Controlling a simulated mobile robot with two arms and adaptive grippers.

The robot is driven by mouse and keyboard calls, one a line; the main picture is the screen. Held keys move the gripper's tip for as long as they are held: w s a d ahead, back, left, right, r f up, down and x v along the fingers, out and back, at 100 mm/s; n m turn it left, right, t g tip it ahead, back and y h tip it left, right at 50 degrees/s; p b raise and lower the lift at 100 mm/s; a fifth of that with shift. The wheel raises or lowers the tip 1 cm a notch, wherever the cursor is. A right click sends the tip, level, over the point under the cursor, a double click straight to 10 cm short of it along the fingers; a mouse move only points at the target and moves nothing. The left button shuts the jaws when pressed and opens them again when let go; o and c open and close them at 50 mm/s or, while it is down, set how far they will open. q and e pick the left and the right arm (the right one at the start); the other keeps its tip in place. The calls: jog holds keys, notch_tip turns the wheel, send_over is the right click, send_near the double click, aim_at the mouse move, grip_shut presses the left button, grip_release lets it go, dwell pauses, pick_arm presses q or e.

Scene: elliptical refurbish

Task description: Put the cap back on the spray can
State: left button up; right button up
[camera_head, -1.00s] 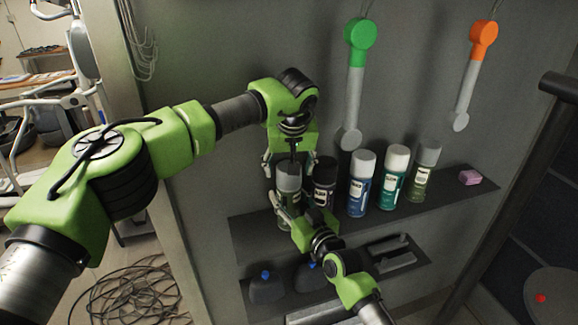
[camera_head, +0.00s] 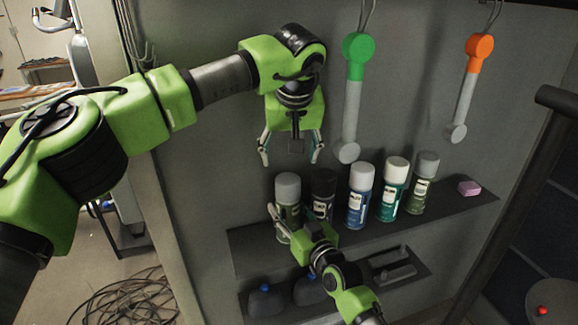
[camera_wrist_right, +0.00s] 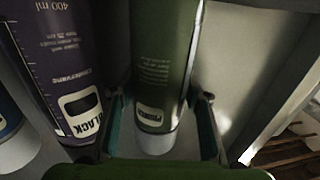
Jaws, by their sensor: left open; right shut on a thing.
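An olive-green spray can (camera_head: 288,222) stands upright at the left end of the upper shelf. A light grey cap (camera_head: 288,187) sits on its top and looks straight; its seam is too small to judge. My left gripper (camera_head: 290,158) is open and empty, above the cap and apart from it. My right gripper (camera_head: 285,219) is shut around the can's body from the front. The right wrist view shows the green can (camera_wrist_right: 165,60) between the fingers, with the pale cap (camera_wrist_right: 158,141) at its lower end.
A black can (camera_head: 321,195) stands close to the right of the green one, then several other capped cans along the shelf (camera_head: 455,207). A green-headed tool (camera_head: 352,100) hangs just right of my left gripper. A pink block (camera_head: 469,188) lies at the shelf's right end.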

jog(key=shift+f, duration=0.1)
pick_arm(q)
jog(key=shift+s+r, duration=0.25)
jog(key=shift+r, duration=0.25)
pick_arm(e)
jog(key=o, duration=1.7)
jog(key=shift+s, duration=0.1)
jog(key=v, duration=1.2)
pick_arm(q)
jog(key=shift+d+f, duration=0.1)
